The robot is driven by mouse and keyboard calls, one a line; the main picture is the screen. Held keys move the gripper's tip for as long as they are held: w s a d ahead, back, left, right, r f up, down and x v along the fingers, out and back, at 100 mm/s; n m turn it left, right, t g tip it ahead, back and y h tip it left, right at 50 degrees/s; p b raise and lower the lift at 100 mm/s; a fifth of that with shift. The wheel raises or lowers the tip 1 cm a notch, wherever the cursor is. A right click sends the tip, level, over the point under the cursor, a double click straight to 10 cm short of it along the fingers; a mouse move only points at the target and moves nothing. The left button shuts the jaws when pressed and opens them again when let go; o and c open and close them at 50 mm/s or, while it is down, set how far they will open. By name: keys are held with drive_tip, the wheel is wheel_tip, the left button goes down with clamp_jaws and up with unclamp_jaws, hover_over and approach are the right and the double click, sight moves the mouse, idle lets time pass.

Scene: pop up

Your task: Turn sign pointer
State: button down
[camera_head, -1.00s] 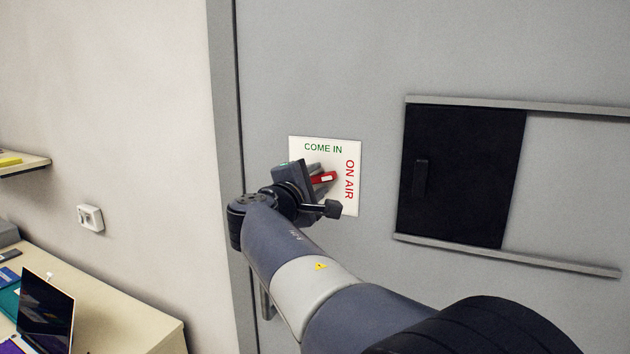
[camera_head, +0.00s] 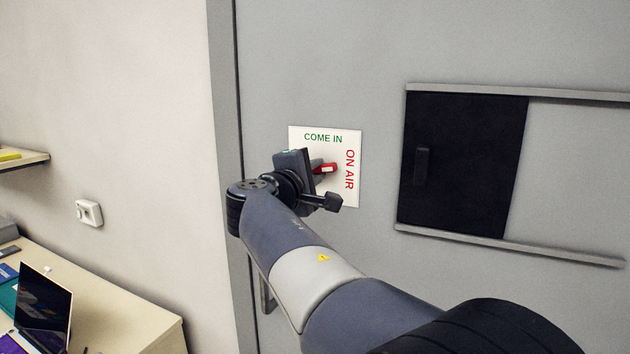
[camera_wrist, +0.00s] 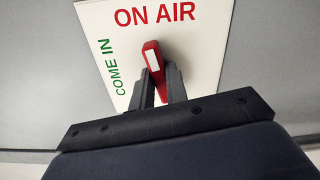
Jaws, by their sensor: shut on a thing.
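A white square sign (camera_head: 346,138) is on the grey door, with green "COME IN" along its top and red "ON AIR" down its right side. It also shows in the wrist view (camera_wrist: 204,70). A red pointer (camera_head: 329,168) with a white patch sits at the sign's middle. In the wrist view, the pointer (camera_wrist: 152,62) has its white-patched end toward the "ON AIR" text. My gripper (camera_wrist: 161,90) is shut on the pointer, one finger on each side. In the head view, my gripper (camera_head: 318,173) covers the sign's lower left.
A black sliding panel (camera_head: 465,170) with a handle sits between two rails on the door to the right. A desk (camera_head: 125,310) with a laptop (camera_head: 44,308) stands at the lower left. A wall switch (camera_head: 89,212) and a shelf (camera_head: 25,160) are on the left wall.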

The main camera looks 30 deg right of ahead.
drive_tip(key=shift+f+m+b, duration=0.25)
drive_tip(key=shift+m+b, duration=0.75)
drive_tip(key=shift+b, duration=0.25)
drive_tip(key=shift+r+m, duration=0.2)
drive_tip(key=shift+m, duration=0.1)
drive_tip(key=c, duration=1.4)
unclamp_jaws()
drive_tip(key=b+v, duration=0.1)
drive_tip(key=v, duration=1)
drive_tip(key=shift+b, duration=0.35)
drive_tip(key=shift+d, duration=0.15)
